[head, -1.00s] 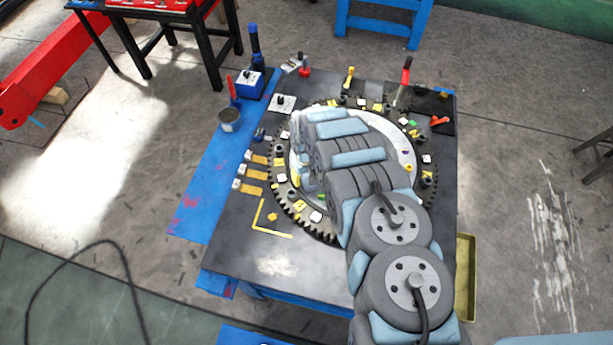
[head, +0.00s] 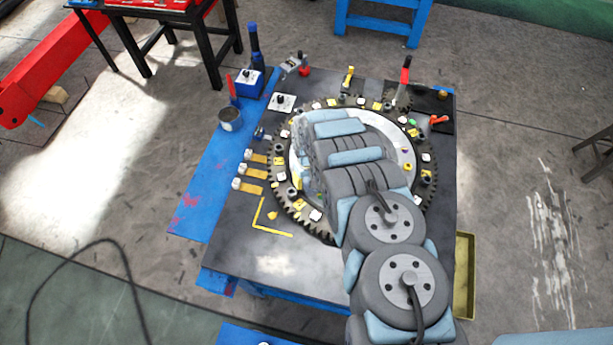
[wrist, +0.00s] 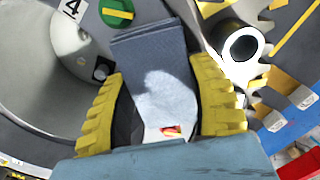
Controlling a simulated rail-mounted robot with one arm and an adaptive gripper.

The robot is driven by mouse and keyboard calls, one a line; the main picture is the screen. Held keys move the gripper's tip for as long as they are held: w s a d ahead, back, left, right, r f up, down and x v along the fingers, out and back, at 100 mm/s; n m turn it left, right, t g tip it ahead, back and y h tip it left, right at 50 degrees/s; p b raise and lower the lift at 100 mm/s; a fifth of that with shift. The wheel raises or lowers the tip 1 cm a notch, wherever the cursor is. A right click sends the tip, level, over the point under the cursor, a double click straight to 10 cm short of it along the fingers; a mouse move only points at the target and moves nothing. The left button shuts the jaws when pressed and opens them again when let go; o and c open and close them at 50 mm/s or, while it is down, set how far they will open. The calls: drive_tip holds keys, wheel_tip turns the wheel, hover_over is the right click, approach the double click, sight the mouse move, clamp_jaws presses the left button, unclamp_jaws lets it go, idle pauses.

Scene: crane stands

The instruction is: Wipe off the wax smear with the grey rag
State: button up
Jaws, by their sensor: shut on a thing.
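In the wrist view the yellow-fingered gripper (wrist: 165,110) is shut on a folded grey rag (wrist: 150,48). The rag sticks out beyond the fingertips, and its near part looks bright and pale, with a small red and yellow spot. In the head view my arm hides most of the gripper and the rag, over the left part of the geared ring on the table. A whitish patch (head: 277,263) lies on the dark table top near its front edge; I cannot tell whether it is the wax smear or light. No other smear can be made out.
The toothed ring (head: 294,207) carries several small coloured parts. In the wrist view a green knob (wrist: 117,12) and a pale hollow cylinder (wrist: 241,46) stand near the rag. A grey cup (head: 230,119) and blue box (head: 249,84) stand at the table's left.

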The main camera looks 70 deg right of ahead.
drive_tip(key=shift+w+d+f+b, duration=0.15)
drive_tip(key=shift+w+d+b, duration=0.05)
drive_tip(key=shift+b, duration=0.25)
drive_tip(key=shift+w+d+b, duration=0.45)
drive_tip(key=shift+w+b, duration=0.2)
drive_tip(key=shift+w, duration=0.05)
drive_tip(key=shift+s+a+p, duration=0.2)
drive_tip(key=shift+s+p, duration=0.1)
drive_tip(key=shift+p, duration=0.15)
drive_tip(key=shift+s+a+p, duration=0.45)
drive_tip(key=shift+s+p, duration=0.15)
drive_tip(key=shift+s, duration=0.05)
drive_tip(key=shift+w+d+f+b, duration=0.1)
drive_tip(key=shift+w+b, duration=0.05)
drive_tip(key=shift+b, duration=0.15)
